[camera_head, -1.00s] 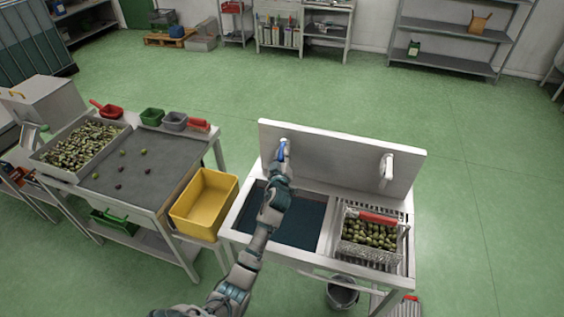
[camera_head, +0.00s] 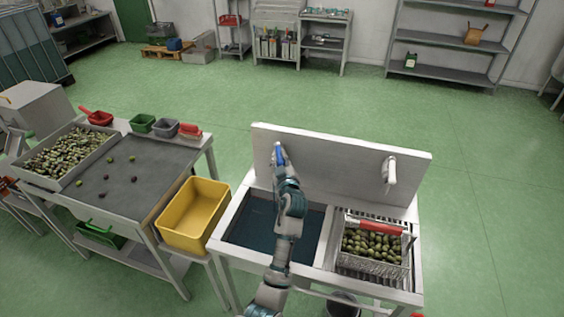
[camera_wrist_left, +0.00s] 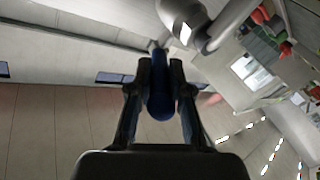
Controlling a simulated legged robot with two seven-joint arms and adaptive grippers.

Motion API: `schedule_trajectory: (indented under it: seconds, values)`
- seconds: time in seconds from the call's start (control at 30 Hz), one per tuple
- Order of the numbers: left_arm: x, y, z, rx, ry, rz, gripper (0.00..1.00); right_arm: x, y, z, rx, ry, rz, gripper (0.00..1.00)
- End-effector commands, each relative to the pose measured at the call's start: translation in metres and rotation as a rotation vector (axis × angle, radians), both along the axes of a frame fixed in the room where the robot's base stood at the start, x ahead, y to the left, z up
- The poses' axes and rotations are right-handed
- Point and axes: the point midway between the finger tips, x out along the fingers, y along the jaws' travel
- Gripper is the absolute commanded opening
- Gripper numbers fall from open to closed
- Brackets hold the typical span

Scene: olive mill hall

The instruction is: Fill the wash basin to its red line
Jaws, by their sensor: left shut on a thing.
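The wash basin (camera_head: 230,216) is the left bay of the steel sink. It holds a dark blue, water-like surface (camera_head: 250,222); I cannot make out the red line or judge the level. My left gripper (camera_head: 281,164) is above the basin's back edge, at the splashback, shut on a blue handle (camera_head: 278,153). In the left wrist view the blue handle (camera_wrist_left: 160,97) sits between the two dark fingers (camera_wrist_left: 160,88). A pale pipe-like fitting (camera_wrist_left: 185,18) is just beyond them. My forearm hides part of the basin. My right gripper is not in view.
A white tap (camera_head: 389,171) is on the splashback at right, above a wire basket (camera_head: 377,266) of olives with a red handle. A yellow crate (camera_head: 194,216) stands left of the sink. Further left is a sorting table (camera_head: 130,175).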

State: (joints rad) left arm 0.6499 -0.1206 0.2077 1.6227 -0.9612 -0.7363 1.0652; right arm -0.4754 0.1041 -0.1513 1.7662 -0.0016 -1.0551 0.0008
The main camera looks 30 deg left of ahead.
Motion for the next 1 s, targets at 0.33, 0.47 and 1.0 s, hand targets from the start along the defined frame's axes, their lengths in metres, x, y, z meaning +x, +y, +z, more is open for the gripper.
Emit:
schedule_trajectory:
  seconds: [0.33,0.47,1.0]
  values:
    - [0.000,0.000,0.007,0.005,-0.012,0.000,0.31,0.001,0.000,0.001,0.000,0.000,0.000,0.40]
    - [0.000,0.000,0.005,0.003,-0.008,0.000,0.44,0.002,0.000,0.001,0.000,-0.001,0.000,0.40]
    - [-0.037,-0.033,0.000,-0.004,-0.005,-0.002,0.44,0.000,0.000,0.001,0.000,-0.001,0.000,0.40]
